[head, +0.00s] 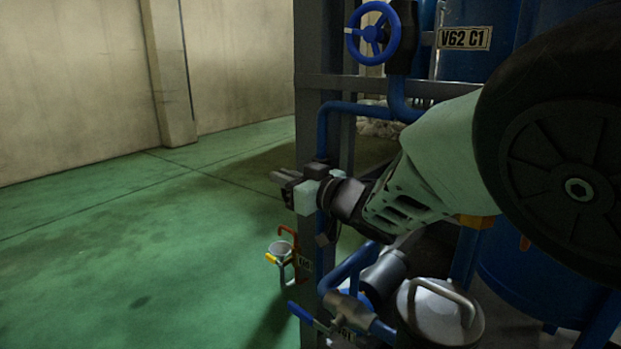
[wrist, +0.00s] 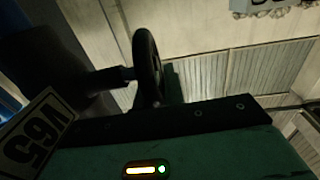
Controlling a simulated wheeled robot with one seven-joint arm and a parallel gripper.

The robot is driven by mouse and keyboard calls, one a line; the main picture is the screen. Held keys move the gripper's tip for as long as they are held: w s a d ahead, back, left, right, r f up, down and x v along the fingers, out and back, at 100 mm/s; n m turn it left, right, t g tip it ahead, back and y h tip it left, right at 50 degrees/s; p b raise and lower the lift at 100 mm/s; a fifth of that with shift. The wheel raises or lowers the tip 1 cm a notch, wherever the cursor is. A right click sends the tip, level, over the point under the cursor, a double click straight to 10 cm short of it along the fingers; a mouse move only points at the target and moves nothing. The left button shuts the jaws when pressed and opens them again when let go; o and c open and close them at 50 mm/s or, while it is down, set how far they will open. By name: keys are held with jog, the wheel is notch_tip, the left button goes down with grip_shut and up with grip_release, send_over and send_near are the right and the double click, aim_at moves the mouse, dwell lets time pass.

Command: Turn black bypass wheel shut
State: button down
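A black handwheel (wrist: 148,68) shows nearly edge-on in the upper middle of the wrist view, on a short stem from a dark valve body (wrist: 60,65). An upside-down plate reading V65 (wrist: 38,132) is beside it. I cannot make out this black wheel in the head view. My gripper (head: 281,182) is left of the dark upright post in the head view, with its fingers pointing left. The gap between the fingers is too small and dark to judge. No fingertips show clearly in the wrist view, so I cannot tell whether they touch the wheel.
Blue pipes and a dark frame post (head: 309,110) stand close to my arm. A blue-handled valve (head: 301,314) is below. Green floor (head: 120,250) at left is clear.

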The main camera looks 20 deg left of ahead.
jog(key=shift+d+f+y+b, duration=0.15)
jog(key=shift+f+y+b, duration=0.2)
jog(key=shift+b, duration=0.8)
jog(key=shift+d+t+y+b, duration=0.1)
jog(key=shift+t+y+b, duration=0.3)
jog(key=shift+b, duration=0.3)
jog(key=y+b, duration=0.2)
jog(key=b, duration=0.1)
jog(key=shift+s+d+r+b, duration=0.2)
jog(key=shift+d+b, duration=0.05)
jog(key=shift+b, duration=0.05)
jog(key=shift+s+d+r+t+y+b, duration=0.1)
jog(key=shift+r+t+y+b, duration=0.25)
jog(key=shift+t+y+b, duration=0.2)
jog(key=c, duration=1.5)
grip_release()
notch_tip(320, 180, up, 10)
jog(key=p, duration=0.5)
